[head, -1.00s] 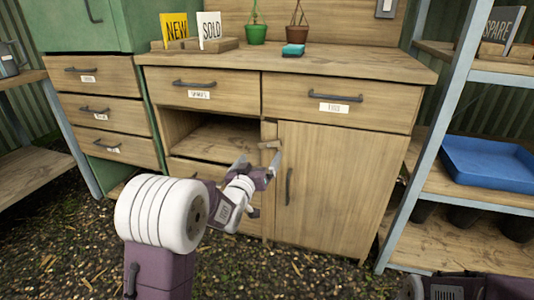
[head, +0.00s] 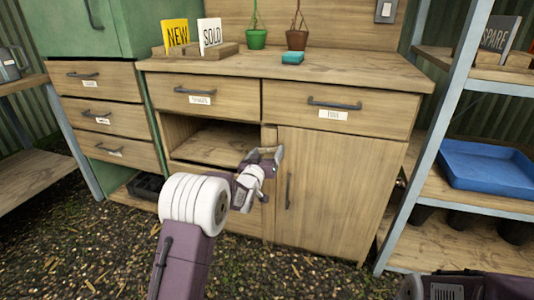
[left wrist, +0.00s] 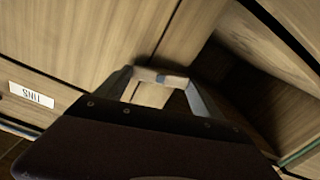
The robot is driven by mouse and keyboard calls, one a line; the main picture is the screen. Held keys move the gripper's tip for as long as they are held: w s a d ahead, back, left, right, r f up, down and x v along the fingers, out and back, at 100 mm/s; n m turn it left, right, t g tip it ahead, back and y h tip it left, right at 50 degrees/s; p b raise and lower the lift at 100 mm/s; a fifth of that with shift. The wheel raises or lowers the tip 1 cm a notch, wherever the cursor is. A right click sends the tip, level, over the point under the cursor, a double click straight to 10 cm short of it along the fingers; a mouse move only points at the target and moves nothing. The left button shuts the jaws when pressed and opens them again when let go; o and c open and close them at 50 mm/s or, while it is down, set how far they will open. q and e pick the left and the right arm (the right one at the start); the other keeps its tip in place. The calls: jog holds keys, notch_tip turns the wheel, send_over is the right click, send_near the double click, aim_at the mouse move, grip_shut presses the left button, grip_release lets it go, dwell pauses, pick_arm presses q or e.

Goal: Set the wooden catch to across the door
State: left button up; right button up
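The wooden catch (left wrist: 160,76) is a small light-brown block at the top of the post beside the cabinet door (head: 338,195). The door is shut, with a dark upright handle (head: 288,190) near its left edge. My left gripper (head: 265,156) is at the catch and mostly hides it in the head view. In the left wrist view the two fingers (left wrist: 160,84) stand wide apart, one at each end of the catch. Whether they touch it I cannot tell. The catch's present angle is hard to read. My right gripper is out of view.
Left of the post is an open compartment (head: 215,143), with labelled drawers (head: 340,108) above. The worktop holds NEW and SOLD signs (head: 210,33), pots (head: 256,39) and a teal block (head: 292,58). A metal shelf with a blue tray (head: 487,168) stands at right.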

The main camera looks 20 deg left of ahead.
pick_arm(q)
jog(key=shift+m, duration=1.6)
jog(key=o, duration=1.4)
jog(key=shift+c, duration=0.2)
